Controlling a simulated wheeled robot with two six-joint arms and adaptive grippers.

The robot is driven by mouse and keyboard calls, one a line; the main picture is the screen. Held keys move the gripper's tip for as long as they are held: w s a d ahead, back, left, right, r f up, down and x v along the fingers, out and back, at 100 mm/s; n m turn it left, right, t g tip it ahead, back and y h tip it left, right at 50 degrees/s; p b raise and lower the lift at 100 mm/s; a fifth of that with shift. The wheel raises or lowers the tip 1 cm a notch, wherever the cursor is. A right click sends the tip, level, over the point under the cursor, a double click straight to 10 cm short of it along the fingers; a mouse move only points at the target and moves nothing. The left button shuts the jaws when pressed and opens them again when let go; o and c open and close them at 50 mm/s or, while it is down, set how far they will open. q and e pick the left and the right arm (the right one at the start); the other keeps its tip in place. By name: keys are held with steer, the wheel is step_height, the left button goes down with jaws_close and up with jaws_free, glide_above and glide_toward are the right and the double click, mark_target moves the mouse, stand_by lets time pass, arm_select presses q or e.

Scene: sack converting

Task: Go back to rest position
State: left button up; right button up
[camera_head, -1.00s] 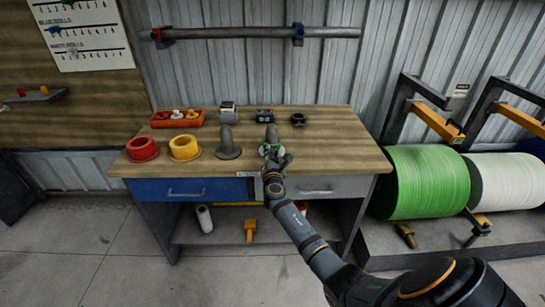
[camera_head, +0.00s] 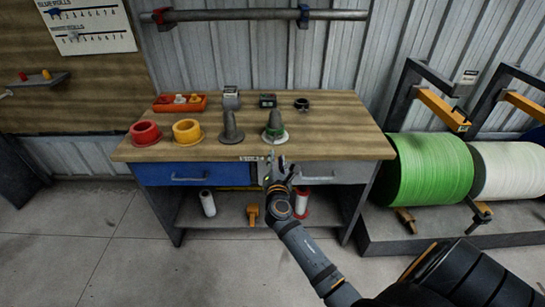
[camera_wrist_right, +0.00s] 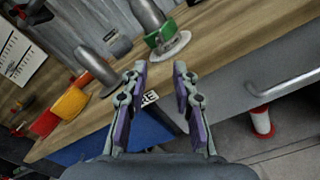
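My right gripper (camera_head: 278,165) is in front of the workbench's front edge in the head view. In the right wrist view its two fingers (camera_wrist_right: 160,85) are apart with nothing between them. Beyond the fingertips a grey cone (camera_head: 275,122) stands on the bench with a green ring around it, on a pale round base; the green ring (camera_wrist_right: 160,34) also shows in the right wrist view. The gripper is apart from it. My left gripper is not in view.
The wooden workbench (camera_head: 330,135) also bears a second grey cone (camera_head: 231,128), a yellow spool (camera_head: 187,132), a red spool (camera_head: 145,133) and an orange tray (camera_head: 180,108). Green (camera_head: 430,168) and white (camera_head: 507,170) rolls stand at the right. The floor in front is clear.

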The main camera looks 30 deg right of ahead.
steer(key=s+a+f+m+g+y+p, duration=0.1)
steer(key=s+f+m+g+y+p, duration=0.15)
steer(key=s+f, duration=0.6)
steer(key=s+a+f+m+g+y+p, duration=0.1)
steer(key=s+a+f+m+g+y, duration=0.2)
steer(key=f, duration=1)
steer(key=s+f+m+g+y+p, duration=0.15)
steer(key=s+f+m, duration=0.35)
steer(key=f, duration=0.6)
steer(key=s+a+f+m+g+p, duration=0.1)
steer(key=s+f+m, duration=0.3)
steer(key=s, duration=0.6)
steer(key=s+a+f+m+g+y+p, duration=0.1)
steer(key=s+f+m+g, duration=0.2)
steer(key=s, duration=0.8)
steer(key=s+a+f+m+g+p, duration=0.2)
steer(key=s+f+m, duration=0.3)
steer(key=s, duration=0.6)
steer(key=shift+s+g+y, duration=0.25)
steer(key=shift+g+y, duration=0.15)
steer(key=shift+g, duration=0.1)
